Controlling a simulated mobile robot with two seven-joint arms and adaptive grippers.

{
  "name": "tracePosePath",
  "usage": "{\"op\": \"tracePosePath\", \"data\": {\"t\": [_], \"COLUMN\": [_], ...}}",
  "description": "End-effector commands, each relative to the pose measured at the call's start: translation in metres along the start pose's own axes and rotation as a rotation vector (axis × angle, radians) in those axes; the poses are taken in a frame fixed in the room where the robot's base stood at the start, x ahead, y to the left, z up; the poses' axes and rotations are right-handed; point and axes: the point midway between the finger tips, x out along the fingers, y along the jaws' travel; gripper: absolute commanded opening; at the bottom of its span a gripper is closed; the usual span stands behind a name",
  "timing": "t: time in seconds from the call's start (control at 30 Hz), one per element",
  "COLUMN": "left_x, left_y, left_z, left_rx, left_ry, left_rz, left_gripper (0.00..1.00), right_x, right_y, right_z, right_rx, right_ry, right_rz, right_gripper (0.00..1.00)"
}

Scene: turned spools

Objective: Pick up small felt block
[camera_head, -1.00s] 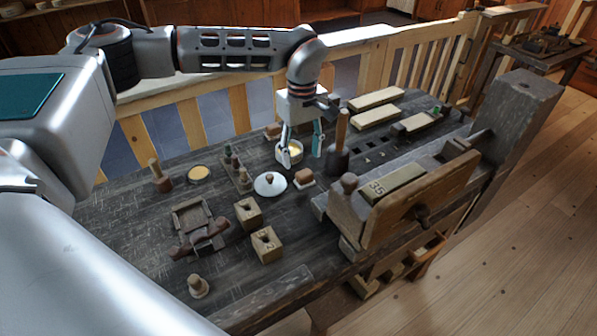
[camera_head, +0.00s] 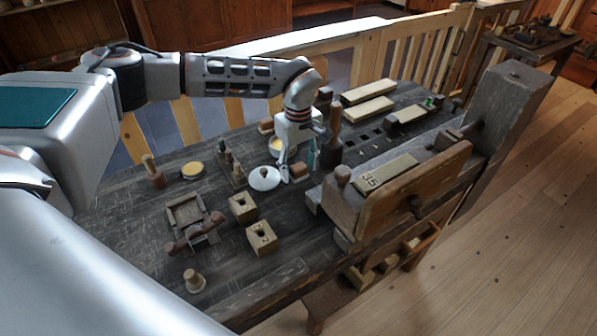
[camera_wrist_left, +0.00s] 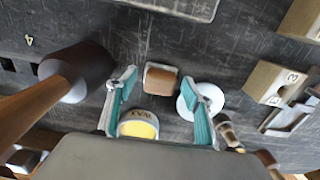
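The small felt block (camera_head: 299,171) is a brown block with a pale underside, sitting on the dark workbench beside a white round lid. My left gripper (camera_head: 297,166) is open, its two teal-lined fingers pointing down at the block, partly covering it in the head view. In the left wrist view the felt block (camera_wrist_left: 161,79) shows between and just beyond the open fingertips (camera_wrist_left: 158,82), with nothing held. Whether the fingers reach down beside it, I cannot tell. My right gripper is not in view.
The white lid (camera_head: 264,178) lies close left of the block. A wooden mallet (camera_head: 332,140) stands close right. A bowl with yellow contents (camera_wrist_left: 138,128) is near the fingers. Numbered wooden blocks (camera_head: 262,238) and a large vise (camera_head: 400,195) stand nearer the front.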

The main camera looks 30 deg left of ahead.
Motion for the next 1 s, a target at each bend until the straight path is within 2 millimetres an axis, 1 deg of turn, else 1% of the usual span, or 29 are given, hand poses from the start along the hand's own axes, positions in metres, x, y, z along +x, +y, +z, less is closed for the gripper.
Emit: {"op": "tracePosePath", "data": {"t": [0.03, 0.07, 0.1, 0.13, 0.47, 0.57, 0.67, 0.77, 0.87, 1.0], "left_x": [0.000, 0.000, 0.000, 0.000, 0.000, -0.003, -0.010, -0.023, -0.042, -0.079], "left_y": [0.000, 0.000, 0.000, 0.000, 0.000, 0.000, 0.000, 0.000, 0.001, 0.001], "left_z": [0.000, 0.000, 0.000, 0.000, 0.000, 0.000, 0.000, -0.001, -0.001, -0.001], "left_rx": [0.000, 0.000, 0.000, 0.000, 0.000, 0.000, 0.001, 0.000, 0.000, -0.001], "left_ry": [0.000, 0.000, 0.000, 0.000, 0.000, 0.000, 0.000, 0.001, 0.002, 0.002], "left_rz": [0.000, 0.000, 0.000, 0.000, -0.001, -0.001, 0.001, 0.002, 0.003, 0.005], "left_gripper": [0.38, 0.31, 0.20, 0.14, 0.14, 0.14, 0.14, 0.14, 0.14, 0.14], "right_x": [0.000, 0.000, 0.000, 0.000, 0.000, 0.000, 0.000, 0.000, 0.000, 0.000], "right_y": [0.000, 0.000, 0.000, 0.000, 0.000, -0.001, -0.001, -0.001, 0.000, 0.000], "right_z": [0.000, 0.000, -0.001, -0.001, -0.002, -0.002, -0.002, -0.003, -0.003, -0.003], "right_rx": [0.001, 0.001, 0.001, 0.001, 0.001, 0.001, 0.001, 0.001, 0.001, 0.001], "right_ry": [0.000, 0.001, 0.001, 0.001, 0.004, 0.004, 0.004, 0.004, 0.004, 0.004], "right_rz": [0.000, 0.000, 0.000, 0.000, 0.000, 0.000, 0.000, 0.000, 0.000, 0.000], "right_gripper": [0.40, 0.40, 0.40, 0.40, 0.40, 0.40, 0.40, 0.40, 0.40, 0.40]}}
